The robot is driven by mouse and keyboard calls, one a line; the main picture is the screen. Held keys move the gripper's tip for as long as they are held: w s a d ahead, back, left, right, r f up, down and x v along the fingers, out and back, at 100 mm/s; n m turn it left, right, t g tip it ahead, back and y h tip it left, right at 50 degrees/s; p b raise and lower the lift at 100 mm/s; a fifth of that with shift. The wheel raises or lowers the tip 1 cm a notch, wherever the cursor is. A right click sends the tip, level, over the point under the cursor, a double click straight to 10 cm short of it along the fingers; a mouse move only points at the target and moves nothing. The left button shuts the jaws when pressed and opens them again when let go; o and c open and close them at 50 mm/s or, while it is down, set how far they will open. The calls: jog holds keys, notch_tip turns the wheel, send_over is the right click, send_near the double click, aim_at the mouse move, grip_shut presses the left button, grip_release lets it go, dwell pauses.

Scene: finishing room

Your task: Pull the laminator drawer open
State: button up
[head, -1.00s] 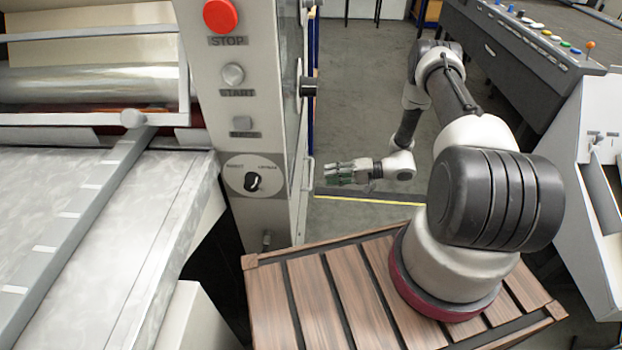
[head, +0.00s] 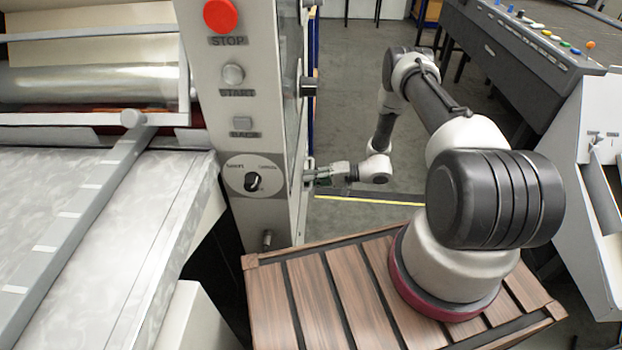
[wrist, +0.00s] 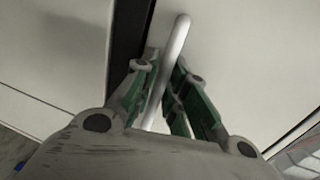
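The laminator (head: 215,130) is the large pale machine at the left in the head view. The drawer front (wrist: 235,50) is a pale panel filling much of the wrist view. Its handle (wrist: 178,40) is a slim, light metal bar, tilted in that view. My gripper (wrist: 164,68) has its fingers drawn in on both sides of the bar, with the tips against it. In the head view my gripper (head: 312,176) is at the laminator's right side, where the column partly hides the fingertips. The drawer looks shut; a dark gap (wrist: 130,40) runs beside the panel.
A slatted wooden surface (head: 335,300) lies under my arm's base. A control console (head: 525,60) stands at the back right, with a pale machine (head: 590,190) in front of it. Grey floor (head: 350,90) is open behind my arm.

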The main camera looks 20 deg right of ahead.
grip_shut()
jog(key=shift+s+d, duration=0.1)
jog(key=shift+d, duration=0.1)
jog(key=f+v, duration=0.3)
jog(key=v, duration=1.3)
jog(key=d+f+v, duration=0.1)
jog(key=f+v, duration=0.2)
jog(key=v, duration=1.3)
jog(key=shift+s+d+f, duration=0.3)
jog(key=shift+f, duration=0.15)
jog(key=o, duration=0.6)
grip_release()
jog(key=v, duration=1.2)
